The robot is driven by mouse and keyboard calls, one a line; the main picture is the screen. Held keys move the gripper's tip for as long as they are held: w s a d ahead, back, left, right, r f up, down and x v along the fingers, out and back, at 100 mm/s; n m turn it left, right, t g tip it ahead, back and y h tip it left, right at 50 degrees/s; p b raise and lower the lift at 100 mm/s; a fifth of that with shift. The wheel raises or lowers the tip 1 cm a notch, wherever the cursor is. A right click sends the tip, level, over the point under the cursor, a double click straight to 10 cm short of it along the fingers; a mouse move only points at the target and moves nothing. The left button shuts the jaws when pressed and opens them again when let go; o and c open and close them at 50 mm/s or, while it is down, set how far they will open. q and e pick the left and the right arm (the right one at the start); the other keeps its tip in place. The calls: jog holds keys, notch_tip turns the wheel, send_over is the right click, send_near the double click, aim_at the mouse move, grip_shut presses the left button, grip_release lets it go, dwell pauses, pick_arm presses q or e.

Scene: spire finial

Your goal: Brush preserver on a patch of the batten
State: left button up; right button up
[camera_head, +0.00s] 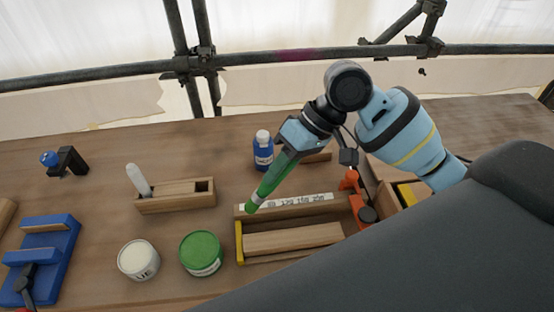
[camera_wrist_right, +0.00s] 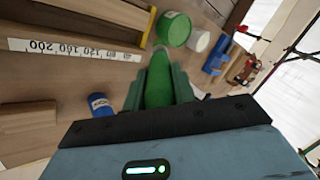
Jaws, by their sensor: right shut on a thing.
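My right gripper (camera_head: 287,159) is shut on a green, tapered brush-like tool (camera_head: 268,186), which slants down and left. The tool also fills the space between the fingers (camera_wrist_right: 158,88) in the right wrist view. Its lower end is over the left end of a wooden rail with a printed scale strip (camera_head: 301,200); I cannot tell whether it touches. A plain wooden batten (camera_head: 292,239) lies in front of that rail, beside a yellow end stop (camera_head: 239,242). A green tin (camera_head: 201,252) stands left of it. My left gripper is not in view.
A white tin (camera_head: 138,259) stands beside the green tin. A blue bottle (camera_head: 263,149) stands behind the rail. A wooden block (camera_head: 177,202) with a white tube and a blue fixture (camera_head: 45,255) are at the left. An orange clamp (camera_head: 357,195) is at the rail's right end.

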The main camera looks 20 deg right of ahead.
jog(key=shift+s+a+r+n+g, duration=0.2)
jog(key=shift+a+r+n+g, duration=0.15)
jog(key=shift+r+n+g, duration=0.3)
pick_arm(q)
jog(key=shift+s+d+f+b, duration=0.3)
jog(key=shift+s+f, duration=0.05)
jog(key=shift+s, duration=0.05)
pick_arm(e)
jog(key=shift+s+a+r+g, duration=0.1)
jog(key=shift+s+r+g, duration=0.1)
jog(key=shift+r, duration=0.2)
jog(key=shift+s+r+g, duration=0.1)
jog(key=shift+r+g, duration=0.05)
jog(key=shift+r, duration=0.2)
